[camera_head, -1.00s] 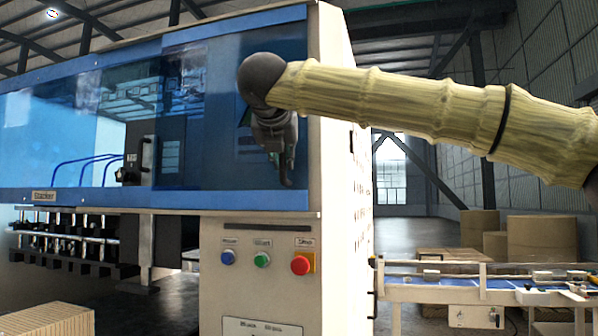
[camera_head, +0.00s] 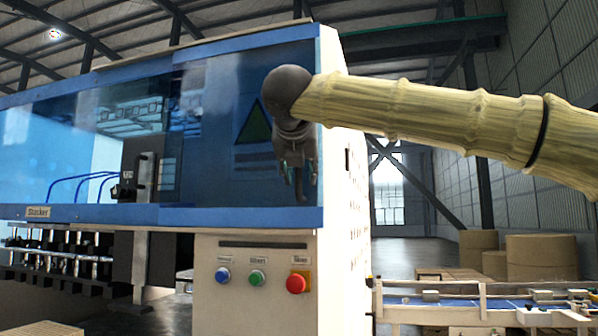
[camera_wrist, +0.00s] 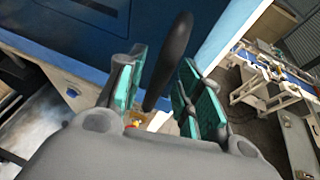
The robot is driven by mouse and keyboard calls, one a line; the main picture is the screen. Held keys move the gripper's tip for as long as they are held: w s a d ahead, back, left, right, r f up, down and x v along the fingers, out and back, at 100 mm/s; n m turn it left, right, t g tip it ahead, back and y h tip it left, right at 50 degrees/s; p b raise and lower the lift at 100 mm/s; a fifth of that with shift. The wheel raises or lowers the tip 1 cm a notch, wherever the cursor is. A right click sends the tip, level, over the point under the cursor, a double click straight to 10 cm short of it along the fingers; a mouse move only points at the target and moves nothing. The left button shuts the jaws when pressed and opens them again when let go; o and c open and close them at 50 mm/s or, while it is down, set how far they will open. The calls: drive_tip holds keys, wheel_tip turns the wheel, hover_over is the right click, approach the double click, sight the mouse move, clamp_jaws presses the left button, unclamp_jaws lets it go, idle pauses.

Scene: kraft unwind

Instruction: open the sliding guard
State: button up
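The sliding guard (camera_head: 215,120) is a see-through blue panel in a blue frame on the machine's front, with a dark triangle sign near its right end. My gripper (camera_head: 298,176) hangs in front of the guard's right end, fingers downward. In the wrist view, my gripper (camera_wrist: 160,88) is open, its teal-padded fingers standing apart. In the head view the handle is mostly hidden by the fingers.
Below the guard, a cream cabinet carries blue, green and red buttons (camera_head: 296,284). A black unit with a small handle (camera_head: 147,172) stands behind the panel to the left. A conveyor (camera_head: 470,303) and brown paper rolls (camera_head: 540,257) are at the right.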

drive_tip(key=shift+s+a, duration=0.1)
drive_tip(key=v, duration=1.1)
drive_tip(key=shift+s+r, duration=0.2)
drive_tip(key=shift+s, duration=0.1)
